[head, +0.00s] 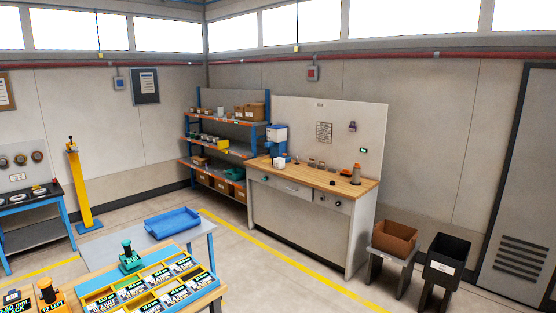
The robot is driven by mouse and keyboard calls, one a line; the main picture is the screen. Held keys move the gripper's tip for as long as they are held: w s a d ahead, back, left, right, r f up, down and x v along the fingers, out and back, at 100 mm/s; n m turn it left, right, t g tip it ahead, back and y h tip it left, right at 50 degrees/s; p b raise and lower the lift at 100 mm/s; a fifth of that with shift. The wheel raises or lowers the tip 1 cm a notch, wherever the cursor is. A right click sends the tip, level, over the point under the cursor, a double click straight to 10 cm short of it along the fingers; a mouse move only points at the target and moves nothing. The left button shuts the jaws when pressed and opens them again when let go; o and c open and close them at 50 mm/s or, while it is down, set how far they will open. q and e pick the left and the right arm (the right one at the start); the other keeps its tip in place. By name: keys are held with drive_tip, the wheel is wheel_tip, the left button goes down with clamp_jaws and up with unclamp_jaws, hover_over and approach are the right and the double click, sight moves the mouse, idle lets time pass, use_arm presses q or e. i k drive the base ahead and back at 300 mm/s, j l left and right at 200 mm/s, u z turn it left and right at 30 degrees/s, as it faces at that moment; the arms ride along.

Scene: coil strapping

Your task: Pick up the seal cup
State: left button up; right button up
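Neither of my grippers shows in the head view. I cannot tell for certain which thing is the seal cup. A dark green, cup-like piece with a knob on top (130,259) stands upright on the near table, beside a yellow-edged divided tray (84,299) with labelled compartments. A small white cup-like piece (279,162) sits at the left of the wooden workbench (315,181) against the back wall, below a blue and white device (276,136). Both are small and lack clear detail.
A blue tray (173,222) lies on a grey table behind the near one. Orange blocks (50,300) stand at the lower left. A yellow post (79,185), a shelf rack (217,150), a brown box (395,236) and a black bin (446,262) stand around. Open floor lies right of the tables.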

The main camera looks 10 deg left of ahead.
sight(279, 162)
drive_tip(key=i+u, duration=0.1)
drive_tip(key=i, duration=0.6)
drive_tip(key=i+z, duration=0.2)
drive_tip(key=i, duration=0.3)
drive_tip(key=i+j+z, duration=0.25)
drive_tip(key=i, duration=0.2)
drive_tip(key=i+z, duration=0.3)
drive_tip(key=i, duration=0.6)
drive_tip(key=i+u, duration=0.25)
drive_tip(key=i, duration=0.2)
drive_tip(key=i+l+u, duration=0.15)
drive_tip(key=i+u, duration=0.15)
drive_tip(key=i, duration=0.15)
drive_tip(key=i+u, duration=0.7)
drive_tip(key=i, duration=0.2)
drive_tip(key=i+j+z, duration=0.1)
drive_tip(key=i, duration=0.3)
drive_tip(key=i+j+z, duration=0.15)
drive_tip(key=i, duration=0.25)
drive_tip(key=i+j+z, duration=0.55)
drive_tip(key=j+z, duration=0.2)
drive_tip(key=i+j+z, duration=0.2)
drive_tip(key=j, duration=0.3)
drive_tip(key=j+z, duration=0.15)
drive_tip(key=j, duration=0.35)
drive_tip(key=i+j+z, duration=0.2)
drive_tip(key=j, duration=0.35)
drive_tip(key=k, duration=0.1)
